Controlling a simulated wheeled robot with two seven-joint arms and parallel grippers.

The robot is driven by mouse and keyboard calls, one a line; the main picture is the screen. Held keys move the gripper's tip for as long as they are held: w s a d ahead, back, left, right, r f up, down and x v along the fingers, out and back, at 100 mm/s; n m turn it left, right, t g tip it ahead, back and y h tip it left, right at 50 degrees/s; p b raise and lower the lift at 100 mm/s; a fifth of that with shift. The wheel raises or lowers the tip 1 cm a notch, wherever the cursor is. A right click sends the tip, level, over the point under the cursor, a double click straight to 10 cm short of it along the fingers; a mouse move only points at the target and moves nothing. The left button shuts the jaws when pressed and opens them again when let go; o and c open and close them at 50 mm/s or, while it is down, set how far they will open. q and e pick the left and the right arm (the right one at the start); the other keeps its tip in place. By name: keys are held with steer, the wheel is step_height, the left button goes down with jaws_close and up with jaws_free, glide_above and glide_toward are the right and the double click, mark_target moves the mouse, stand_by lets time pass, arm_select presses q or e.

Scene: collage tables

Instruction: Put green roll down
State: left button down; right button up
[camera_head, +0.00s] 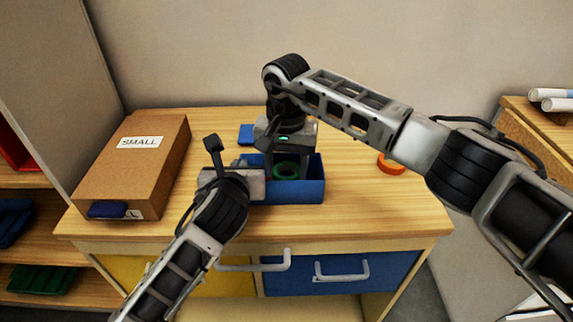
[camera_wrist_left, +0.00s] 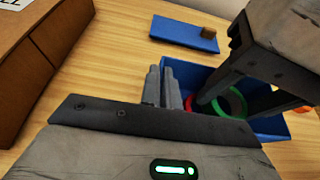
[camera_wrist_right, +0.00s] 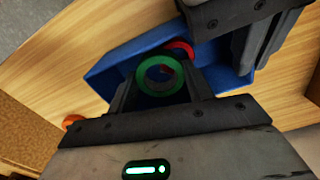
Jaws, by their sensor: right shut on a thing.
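The green roll (camera_head: 286,176) is a ring inside the blue bin (camera_head: 305,191) on the wooden table. My right gripper (camera_head: 288,160) reaches down into the bin and is shut on the green roll, which shows between its fingers in the right wrist view (camera_wrist_right: 143,82). I cannot tell whether the roll touches the bin floor. A red roll (camera_wrist_right: 181,47) lies in the same bin, also seen in the left wrist view (camera_wrist_left: 188,104). My left gripper (camera_wrist_left: 164,84) is shut and empty, at the left side of the bin, its fingers close together.
A brown box labelled SMALL (camera_head: 128,175) stands at the left of the table. An orange roll (camera_head: 391,165) lies to the right. A blue flat piece with a small brown block (camera_wrist_left: 208,33) lies behind the bin. The table's right side is mostly clear.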

mark_target(287, 171)
steer(key=shift+f, duration=0.3)
steer(key=shift+f, duration=0.25)
steer(key=o, duration=0.9)
steer(key=shift+o, duration=0.2)
step_height(287, 171, up, 13)
steer(key=shift+r, duration=0.1)
arm_select(q)
steer(key=c, duration=1.6)
jaws_free()
steer(key=shift+o, duration=0.2)
